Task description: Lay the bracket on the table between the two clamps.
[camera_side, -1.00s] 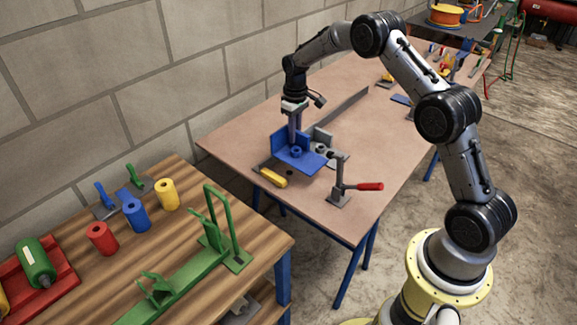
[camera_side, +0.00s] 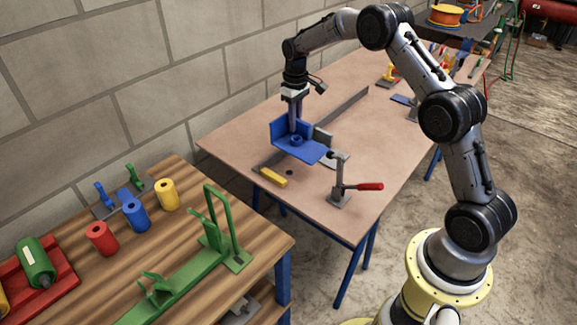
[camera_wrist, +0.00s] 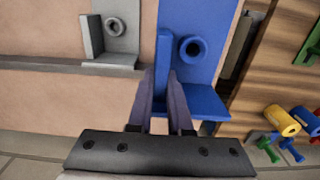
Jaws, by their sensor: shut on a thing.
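The blue angled bracket (camera_side: 312,151), with an upright plate and a round boss, is held by my gripper (camera_side: 294,128) at the near end of the tan table (camera_side: 240,140). It appears raised a little above the top. The wrist view shows the fingers (camera_wrist: 161,92) closed on the upright plate of the blue bracket (camera_wrist: 206,72). One clamp with a red handle (camera_side: 369,186) stands on the table to the right of the bracket. A yellow handle-like piece (camera_side: 273,177) lies at the front-left edge; I cannot tell whether it is the second clamp.
A grey bracket (camera_wrist: 118,38) stands close to the blue one, mostly hidden behind it in the side view. A long grey rail (camera_side: 345,106) runs along the table. A wooden bench (camera_side: 190,235) with green fixtures and coloured cylinders stands at the left.

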